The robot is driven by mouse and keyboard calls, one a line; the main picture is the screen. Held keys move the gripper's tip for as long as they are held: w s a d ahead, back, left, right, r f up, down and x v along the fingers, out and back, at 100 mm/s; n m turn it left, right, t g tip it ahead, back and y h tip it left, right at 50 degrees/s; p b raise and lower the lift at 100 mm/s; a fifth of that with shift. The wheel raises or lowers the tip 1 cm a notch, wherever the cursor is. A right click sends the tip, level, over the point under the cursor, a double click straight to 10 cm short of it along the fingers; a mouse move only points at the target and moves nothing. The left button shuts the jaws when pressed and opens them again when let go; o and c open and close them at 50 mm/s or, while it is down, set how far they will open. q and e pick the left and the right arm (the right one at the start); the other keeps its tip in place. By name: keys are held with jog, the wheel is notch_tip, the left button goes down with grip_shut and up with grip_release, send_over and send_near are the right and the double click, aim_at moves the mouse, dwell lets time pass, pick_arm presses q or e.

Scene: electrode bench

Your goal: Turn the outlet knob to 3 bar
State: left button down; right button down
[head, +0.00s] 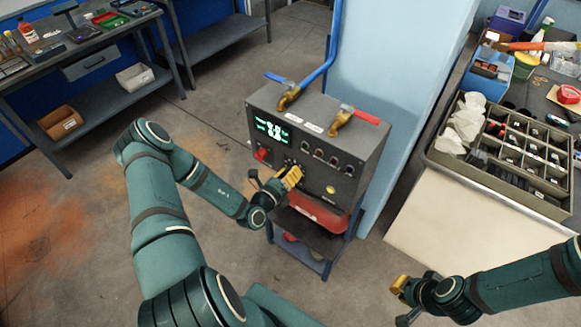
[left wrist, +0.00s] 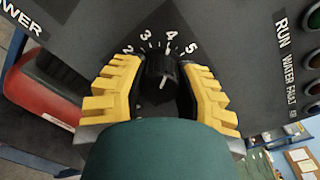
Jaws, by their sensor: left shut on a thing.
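The dark outlet knob (left wrist: 161,72) sits on the front panel of the grey box, below a white scale with the numbers 2, 3, 4 and 5. A short white line shows on the knob; it points roughly up toward the 4, but its exact setting is hard to read. The yellow ridged fingers of my left gripper (left wrist: 160,90) are on both sides of the knob, shut on it. In the head view my left gripper (head: 290,177) is at the box's front and hides the knob. My right gripper (head: 402,296) hangs away from the box at the lower right.
The grey box (head: 345,160) has a lit green display (head: 272,130), a red knob (head: 262,154), and blue (head: 275,77) and red (head: 366,116) valve handles on top. It stands on a blue-legged stand (head: 325,268). A divided parts tray (head: 545,205) lies on the right bench.

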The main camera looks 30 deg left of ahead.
pick_arm(q)
jog(key=n+p, duration=0.2)
jog(key=n, duration=0.1)
jog(key=shift+r+n, duration=0.15)
jog(key=shift+n, duration=0.15)
jog(key=shift+n+h+p, duration=0.3)
jog(key=shift+n+p, duration=0.3)
jog(key=shift+n, duration=1.2)
jog(key=c, duration=0.6)
grip_release()
jog(key=shift+w, duration=0.1)
jog(key=s, duration=0.8)
jog(key=s+a, duration=0.1)
jog(key=s, duration=0.3)
jog(key=shift+r, duration=0.15)
jog(key=shift+d, duration=0.1)
